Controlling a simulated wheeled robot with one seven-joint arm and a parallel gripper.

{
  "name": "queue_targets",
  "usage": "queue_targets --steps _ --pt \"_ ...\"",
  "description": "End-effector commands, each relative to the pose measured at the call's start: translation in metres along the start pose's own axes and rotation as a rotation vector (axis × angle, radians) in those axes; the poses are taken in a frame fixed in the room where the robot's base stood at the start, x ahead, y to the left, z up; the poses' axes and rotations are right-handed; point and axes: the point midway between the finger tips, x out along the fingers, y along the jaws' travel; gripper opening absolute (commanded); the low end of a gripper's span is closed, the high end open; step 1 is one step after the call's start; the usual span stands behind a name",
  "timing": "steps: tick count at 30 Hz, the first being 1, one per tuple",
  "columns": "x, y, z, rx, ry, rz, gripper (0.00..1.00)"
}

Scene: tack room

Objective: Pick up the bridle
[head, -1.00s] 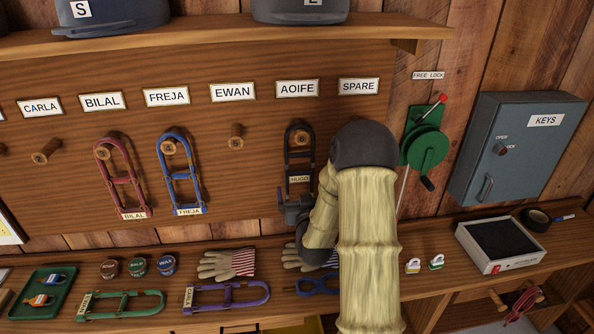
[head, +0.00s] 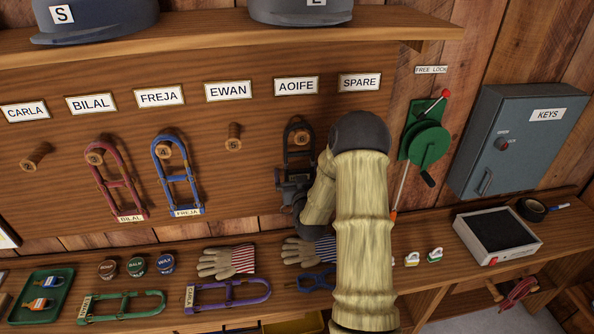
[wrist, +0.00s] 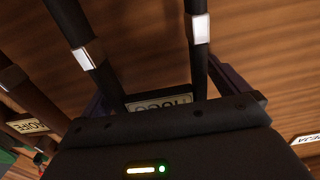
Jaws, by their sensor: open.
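A black bridle (head: 299,156) hangs on the peg under the AOIFE label in the head view. Its dark straps with silver bands (wrist: 199,30) run up the wrist view, and its name tag (wrist: 160,102), partly hidden and seemingly reading HUGO, shows just beyond the gripper body. My gripper (head: 290,182) is at the bridle's lower end and covers the tag in the head view. In the wrist view its dark fingers (wrist: 162,92) appear spread on either side of the straps. I cannot tell whether they touch.
A red bridle (head: 118,183) and a blue bridle (head: 177,178) hang to the left. Green (head: 125,306) and purple (head: 232,294) bridles lie on the shelf below, beside striped gloves (head: 226,262). A green reel (head: 425,146) is on the wall right of my arm. The EWAN peg (head: 234,140) is empty.

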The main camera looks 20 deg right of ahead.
Motion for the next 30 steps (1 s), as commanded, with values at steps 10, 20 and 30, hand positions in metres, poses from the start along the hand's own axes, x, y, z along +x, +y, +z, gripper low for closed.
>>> queue_targets --steps 10,20,30 --pt "0.0022 0.0065 -0.0015 -0.001 0.005 0.009 1.00" --pt "0.0015 0.0061 -0.0003 0.000 0.002 0.008 0.78" --pt "0.0017 0.0048 -0.0017 -0.001 0.005 0.007 0.36"
